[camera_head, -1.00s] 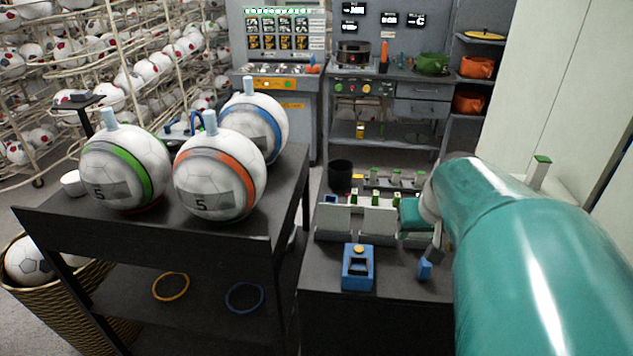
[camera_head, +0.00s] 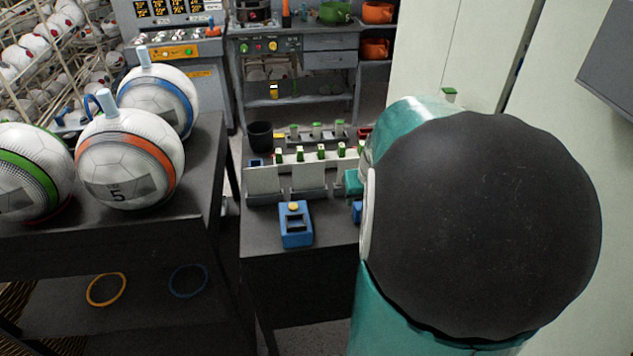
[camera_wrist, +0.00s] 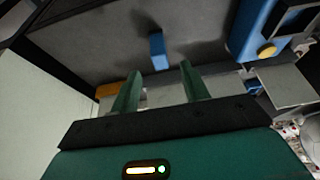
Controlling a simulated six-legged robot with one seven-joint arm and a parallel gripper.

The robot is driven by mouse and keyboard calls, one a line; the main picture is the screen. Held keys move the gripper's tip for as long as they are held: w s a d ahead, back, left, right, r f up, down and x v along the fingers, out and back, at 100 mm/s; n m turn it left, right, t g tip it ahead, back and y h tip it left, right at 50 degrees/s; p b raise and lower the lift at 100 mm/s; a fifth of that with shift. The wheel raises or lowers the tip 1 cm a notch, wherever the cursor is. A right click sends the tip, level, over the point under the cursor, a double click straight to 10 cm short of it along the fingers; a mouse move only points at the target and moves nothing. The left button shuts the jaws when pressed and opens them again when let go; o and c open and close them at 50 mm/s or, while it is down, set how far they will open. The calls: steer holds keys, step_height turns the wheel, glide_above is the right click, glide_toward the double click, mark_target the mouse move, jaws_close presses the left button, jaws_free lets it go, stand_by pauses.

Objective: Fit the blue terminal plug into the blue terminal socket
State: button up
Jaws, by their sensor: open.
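A small blue block (camera_head: 357,211), which looks like the plug, is on the dark table, partly hidden by my arm in the head view. In the wrist view the blue block (camera_wrist: 157,49) stands beyond my fingertips, roughly centred between them. My gripper (camera_wrist: 160,82) is open with two green fingers apart and nothing between them. A larger blue unit (camera_head: 296,232) with a yellow button and a dark opening, perhaps the socket, sits at the table's front; it also shows in the wrist view (camera_wrist: 258,32). My arm hides most of my gripper in the head view.
White panels (camera_head: 264,181) with green-topped pieces stand behind the blue unit. A black cup (camera_head: 260,136) is at the back left. A dark cart (camera_head: 205,165) with balls stands left, and a pale cabinet wall (camera_head: 440,50) is at right. The table front is mostly clear.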

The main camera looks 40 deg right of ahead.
mark_target(359, 205)
steer(key=x, duration=0.5)
steer(key=shift+w+f, duration=0.15)
steer(key=shift+f, duration=0.15)
steer(key=shift+c, duration=0.4)
jaws_close()
